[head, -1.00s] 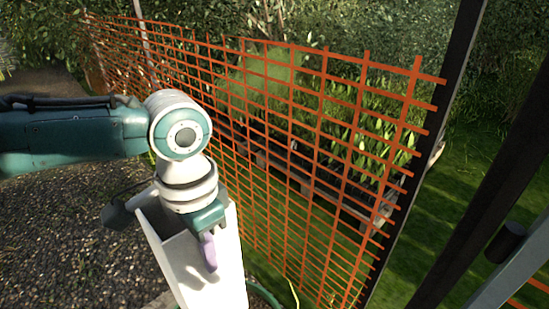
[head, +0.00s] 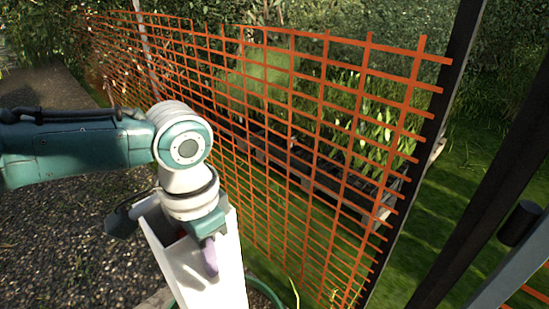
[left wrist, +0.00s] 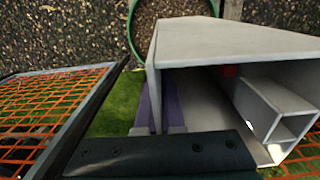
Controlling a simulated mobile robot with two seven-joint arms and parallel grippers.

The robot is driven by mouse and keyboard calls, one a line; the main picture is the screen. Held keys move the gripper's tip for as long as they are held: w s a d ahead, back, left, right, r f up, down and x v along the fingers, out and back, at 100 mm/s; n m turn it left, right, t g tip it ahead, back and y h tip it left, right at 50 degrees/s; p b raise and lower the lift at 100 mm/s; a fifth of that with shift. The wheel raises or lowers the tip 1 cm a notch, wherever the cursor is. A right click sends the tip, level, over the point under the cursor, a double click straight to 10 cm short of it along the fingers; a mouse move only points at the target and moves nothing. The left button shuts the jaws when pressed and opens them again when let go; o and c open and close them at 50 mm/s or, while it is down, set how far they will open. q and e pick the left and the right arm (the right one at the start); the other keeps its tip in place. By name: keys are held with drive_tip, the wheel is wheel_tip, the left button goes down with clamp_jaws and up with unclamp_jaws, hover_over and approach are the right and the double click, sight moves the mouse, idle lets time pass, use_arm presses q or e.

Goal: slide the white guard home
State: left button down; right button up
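The white guard (head: 216,281) is a tall, hollow, square-sided box, open at the top, below my left arm in the head view. In the left wrist view the guard (left wrist: 235,40) shows a smaller white channel (left wrist: 275,105) and a small red patch (left wrist: 230,71) inside its mouth. My left gripper (head: 205,255) is at the guard's upper rim. Its purple fingers (left wrist: 158,95) lie on either side of one wall, one outside and one inside, and appear closed on it. The guard's lower end is out of view. My right gripper is not in view.
Orange mesh fencing (head: 290,150) runs close along the guard's right side, ending at a dark post (head: 440,120). A green hoop (head: 265,288) lies by the guard's foot. Gravel (head: 60,240) is open on the left. A wooden planter (head: 330,190) stands behind the mesh.

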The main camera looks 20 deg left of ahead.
use_arm(q)
drive_tip(key=shift+f, duration=0.25)
drive_tip(key=b, duration=0.6)
hover_over(220, 304)
drive_tip(key=shift+w+a+f, duration=0.1)
drive_tip(key=shift+f, duration=3.5)
drive_tip(key=shift+f+b, duration=2.55)
drive_tip(key=shift+f, duration=0.7)
drive_tip(key=c, duration=1)
unclamp_jaws()
drive_tip(key=shift+o, duration=0.2)
drive_tip(key=shift+r, duration=0.1)
wheel_tip(220, 304, up, 10)
drive_tip(key=p, duration=0.5)
